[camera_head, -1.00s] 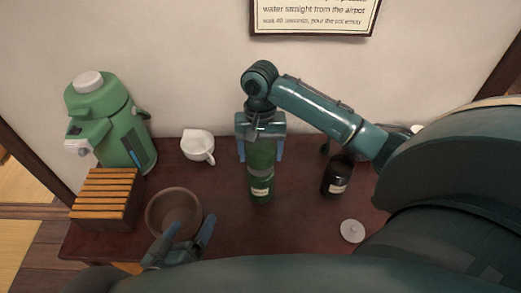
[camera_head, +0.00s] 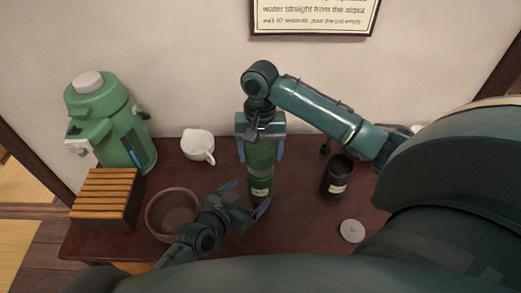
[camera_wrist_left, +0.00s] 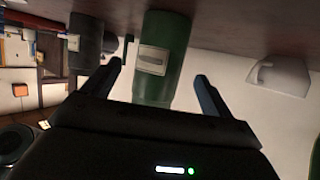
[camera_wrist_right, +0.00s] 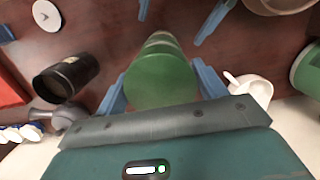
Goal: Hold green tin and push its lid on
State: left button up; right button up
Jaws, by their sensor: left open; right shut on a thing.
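The green tin (camera_head: 259,190), with a pale label, stands upright in the middle of the dark table. Its green lid (camera_head: 261,154) is directly above it, between the fingers of my right gripper (camera_head: 261,150), which is shut on it from above. The lid's round top (camera_wrist_right: 160,80) fills the middle of the right wrist view. I cannot tell how far the lid sits on the tin. My left gripper (camera_head: 246,198) is open low beside the tin. In the left wrist view the tin (camera_wrist_left: 160,72) stands between the open fingers; I cannot tell if they touch it.
A brown bowl (camera_head: 173,214) is close to my left wrist, with a slatted wooden box (camera_head: 104,198) and a green airpot (camera_head: 112,125) farther left. A white pot (camera_head: 198,146) stands behind. A dark open canister (camera_head: 336,180) and a pale disc (camera_head: 352,231) are to the right.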

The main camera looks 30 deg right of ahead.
pick_arm(q)
jog(key=x, duration=0.4)
jog(key=shift+d, duration=0.25)
jog(key=shift+w+d+f, duration=0.25)
jog(key=shift+w+d, duration=0.2)
jog(key=shift+d, duration=0.05)
jog(key=shift+s+d+f, duration=0.1)
jog(key=shift+d+f, duration=0.3)
jog(key=shift+d, duration=0.05)
jog(key=shift+w+d, duration=0.25)
jog(key=shift+w, duration=0.1)
jog(key=c, duration=0.7)
pick_arm(e)
jog(key=shift+f, duration=2.05)
dwell(2.3)
